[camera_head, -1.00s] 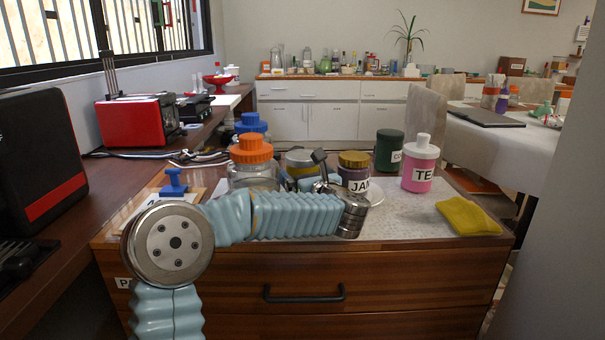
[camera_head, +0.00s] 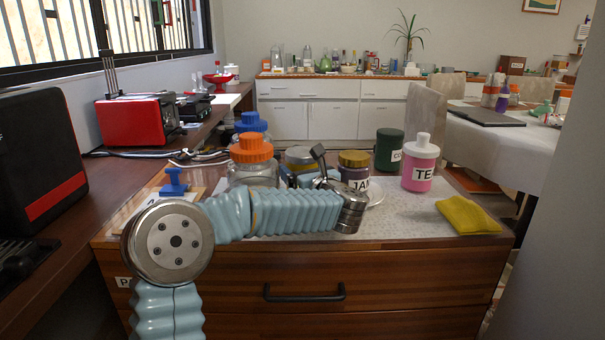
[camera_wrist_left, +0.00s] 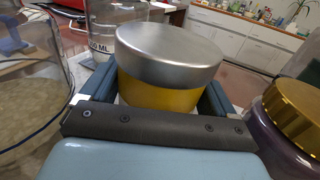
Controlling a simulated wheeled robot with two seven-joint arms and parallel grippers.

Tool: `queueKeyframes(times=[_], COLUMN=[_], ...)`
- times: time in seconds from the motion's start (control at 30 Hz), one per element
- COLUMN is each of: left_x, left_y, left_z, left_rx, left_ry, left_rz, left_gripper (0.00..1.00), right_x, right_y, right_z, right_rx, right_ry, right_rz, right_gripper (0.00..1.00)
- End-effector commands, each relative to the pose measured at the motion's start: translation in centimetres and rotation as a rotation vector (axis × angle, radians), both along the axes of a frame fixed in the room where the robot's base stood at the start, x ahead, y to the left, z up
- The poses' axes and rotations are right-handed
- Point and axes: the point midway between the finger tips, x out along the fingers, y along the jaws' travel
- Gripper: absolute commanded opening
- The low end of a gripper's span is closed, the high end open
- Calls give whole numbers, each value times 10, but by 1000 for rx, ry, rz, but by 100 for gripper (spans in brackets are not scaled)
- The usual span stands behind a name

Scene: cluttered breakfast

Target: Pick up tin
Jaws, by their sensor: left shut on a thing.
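The tin (camera_head: 300,156) has a silver lid and a yellow body. In the head view it stands behind my left arm, between the orange-lidded jar and the jam jar, with its lower part hidden. In the left wrist view the tin (camera_wrist_left: 168,62) sits upright between the two fingers. My left gripper (camera_wrist_left: 160,92) is shut on it, one finger on each side. In the head view my left gripper (camera_head: 312,180) is mostly hidden behind its own wrist. I cannot tell whether the tin's base touches the counter. My right gripper is not in view.
A clear jar with an orange lid (camera_head: 251,150) stands close left of the tin. The jam jar (camera_head: 354,170) is close on the right.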

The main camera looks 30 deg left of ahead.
Motion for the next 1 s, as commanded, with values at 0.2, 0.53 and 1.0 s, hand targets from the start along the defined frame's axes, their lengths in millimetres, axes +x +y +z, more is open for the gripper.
queueKeyframes(times=[0.2, 0.53, 1.0], left_x=[-5, -58, -107], left_y=[-5, -50, -90], left_z=[34, 95, 124], left_rx=[0, 1, -1], left_ry=[-6, -6, -2], left_rz=[-2, -4, -1], left_gripper=[46, 46, 46], right_x=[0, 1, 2], right_y=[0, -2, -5], right_z=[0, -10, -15], right_rx=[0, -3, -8], right_ry=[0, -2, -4], right_rz=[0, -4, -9], right_gripper=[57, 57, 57])
